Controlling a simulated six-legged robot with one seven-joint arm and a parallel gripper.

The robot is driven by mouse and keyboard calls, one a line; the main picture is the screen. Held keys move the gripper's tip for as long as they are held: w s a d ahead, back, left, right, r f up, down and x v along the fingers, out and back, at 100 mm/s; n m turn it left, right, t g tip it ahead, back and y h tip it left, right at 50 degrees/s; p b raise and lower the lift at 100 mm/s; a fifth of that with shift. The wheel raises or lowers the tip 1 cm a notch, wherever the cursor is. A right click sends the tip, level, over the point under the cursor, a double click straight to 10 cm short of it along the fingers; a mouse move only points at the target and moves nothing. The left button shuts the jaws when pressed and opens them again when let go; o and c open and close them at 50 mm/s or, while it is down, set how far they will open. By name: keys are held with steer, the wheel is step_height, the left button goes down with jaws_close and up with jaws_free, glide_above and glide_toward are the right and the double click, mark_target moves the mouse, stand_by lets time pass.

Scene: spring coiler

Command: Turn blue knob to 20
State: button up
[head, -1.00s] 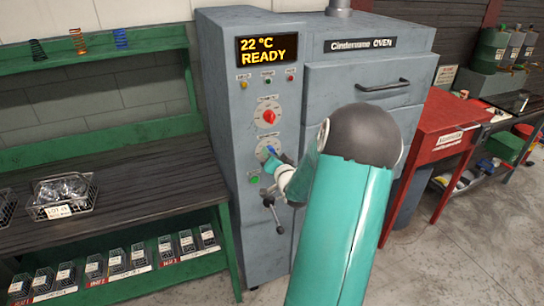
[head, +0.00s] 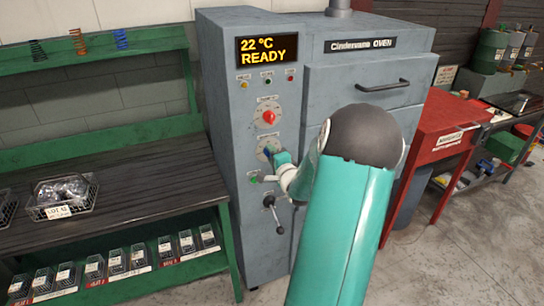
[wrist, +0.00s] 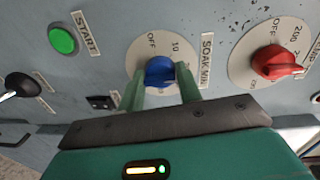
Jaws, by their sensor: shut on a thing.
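The blue knob (wrist: 160,71) sits on a pale round dial marked OFF and 10, labelled SOAK MIN, on the oven's front panel. My gripper (wrist: 161,88) is shut on the blue knob, one green finger on each side of it in the wrist view. In the head view my gripper (head: 281,158) is at the lower dial (head: 265,147), and covers the knob. Part of the dial's scale is hidden behind my fingers, and I cannot read the knob's exact setting.
A red knob (wrist: 275,64) on its own dial is beside the blue one. A green START button (wrist: 62,40) and a black-knobbed lever (head: 268,201) are close below. The oven display (head: 267,49) reads 22 °C READY. A dark bench (head: 130,190) stands to the left.

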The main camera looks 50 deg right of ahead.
steer(key=shift+a+m, duration=0.1)
steer(key=shift+m, duration=0.2)
steer(key=o, duration=0.9)
steer(key=shift+r, duration=0.15)
steer(key=shift+o, duration=0.2)
steer(key=shift+s, duration=0.15)
steer(key=f+v, duration=0.1)
steer(key=v, duration=1.2)
steer(key=shift+s+r, duration=0.2)
steer(key=shift+r, duration=0.15)
steer(key=shift+w+a, duration=0.1)
steer(key=shift+a, duration=0.1)
